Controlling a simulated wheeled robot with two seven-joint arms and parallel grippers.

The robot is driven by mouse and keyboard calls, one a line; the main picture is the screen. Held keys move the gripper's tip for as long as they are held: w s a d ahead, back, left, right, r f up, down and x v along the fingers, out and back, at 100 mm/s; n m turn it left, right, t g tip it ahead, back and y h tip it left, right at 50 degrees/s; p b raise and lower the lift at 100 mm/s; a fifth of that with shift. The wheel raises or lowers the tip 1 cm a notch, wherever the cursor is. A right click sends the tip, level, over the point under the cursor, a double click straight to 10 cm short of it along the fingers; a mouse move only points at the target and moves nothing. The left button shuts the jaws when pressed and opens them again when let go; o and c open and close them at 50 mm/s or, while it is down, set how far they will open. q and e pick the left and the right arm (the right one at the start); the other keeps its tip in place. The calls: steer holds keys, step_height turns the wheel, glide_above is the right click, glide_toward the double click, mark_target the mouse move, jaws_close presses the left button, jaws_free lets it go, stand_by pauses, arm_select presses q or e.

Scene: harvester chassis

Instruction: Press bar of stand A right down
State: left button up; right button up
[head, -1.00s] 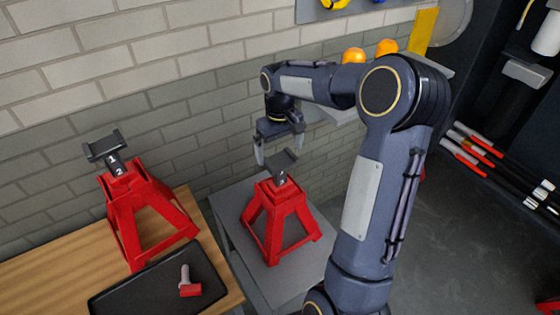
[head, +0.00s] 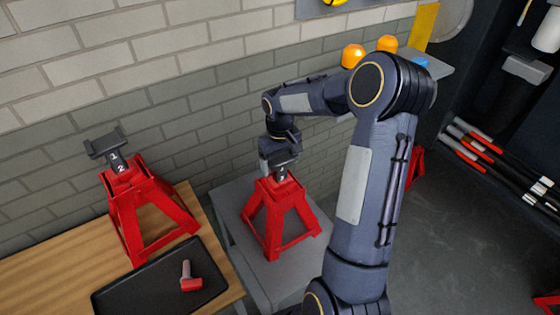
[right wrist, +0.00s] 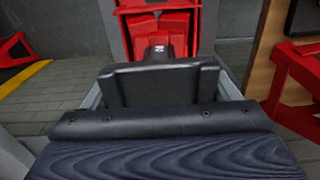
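A red jack stand (head: 280,215) stands upright on a grey cabinet top. Its short dark bar carries a dark cradle (head: 284,158) just above the red frame. A second red stand (head: 150,210) stands on the wooden bench, with its bar (head: 117,160) raised and marked 1 and 2. I cannot read a letter A on either. My left gripper is out of view.
A black tray (head: 130,295) with a red-ended pin (head: 190,278) lies on the wooden bench (head: 40,275). The grey cabinet (head: 232,212) stands beside the bench, close to the brick wall. Orange domes (head: 353,56) sit on a shelf at the back.

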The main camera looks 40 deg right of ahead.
mark_target(280, 173)
steer(key=c, duration=0.6)
step_height(280, 173, down, 5)
steer(key=b, duration=0.4)
steer(key=shift+c, duration=0.2)
steer(key=o, duration=1.3)
steer(key=shift+r, duration=0.15)
step_height(280, 173, up, 8)
steer(key=shift+f, duration=0.2)
